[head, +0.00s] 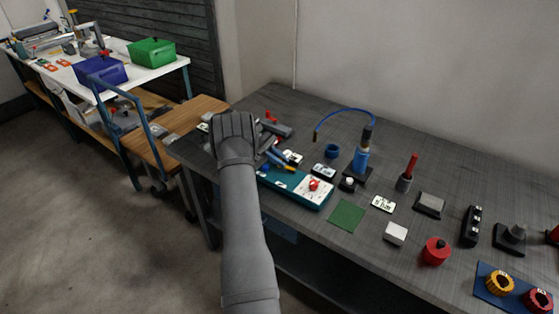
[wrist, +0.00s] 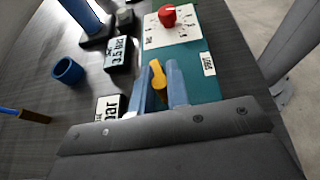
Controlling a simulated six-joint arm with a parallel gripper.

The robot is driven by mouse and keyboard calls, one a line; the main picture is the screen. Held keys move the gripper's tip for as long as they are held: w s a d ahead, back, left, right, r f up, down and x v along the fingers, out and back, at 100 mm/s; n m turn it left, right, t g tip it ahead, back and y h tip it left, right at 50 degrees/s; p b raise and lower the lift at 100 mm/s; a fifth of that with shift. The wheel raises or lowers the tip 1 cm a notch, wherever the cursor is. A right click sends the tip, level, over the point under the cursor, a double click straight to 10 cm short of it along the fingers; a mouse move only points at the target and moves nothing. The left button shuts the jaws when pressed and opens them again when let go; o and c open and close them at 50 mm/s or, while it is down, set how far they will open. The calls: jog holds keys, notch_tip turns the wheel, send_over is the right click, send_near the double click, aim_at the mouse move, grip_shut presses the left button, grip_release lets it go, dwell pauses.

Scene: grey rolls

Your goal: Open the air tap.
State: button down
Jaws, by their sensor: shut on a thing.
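A yellow tap handle (wrist: 158,74) stands at the teal board (wrist: 207,88) in the wrist view. My gripper (wrist: 160,86) has its two blue fingers on either side of the handle, shut on it. The handle's lower part and its base are hidden by the fingers and the gripper body. In the head view my gripper (head: 280,160) is at the left end of the teal board, and my arm hides part of that area.
A red knob (wrist: 167,14) sits on a white plate on the board. Displays (wrist: 119,53), one reading about 3.5 bar, and a blue ring (wrist: 68,70) stand alongside. A blue cylinder with a hose (head: 360,160) is behind. A green mat (head: 346,215) lies right of the board.

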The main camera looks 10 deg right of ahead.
jog(key=c, duration=1.4)
grip_release()
jog(key=shift+r, duration=0.3)
jog(key=r, duration=0.4)
jog(key=shift+s+d, duration=0.2)
jog(key=shift+d, duration=0.05)
jog(key=s+d+r, duration=0.6)
jog(key=s+d, duration=0.1)
jog(key=d, duration=0.1)
jog(key=shift+s+r, duration=0.25)
jog(key=shift+s, duration=0.1)
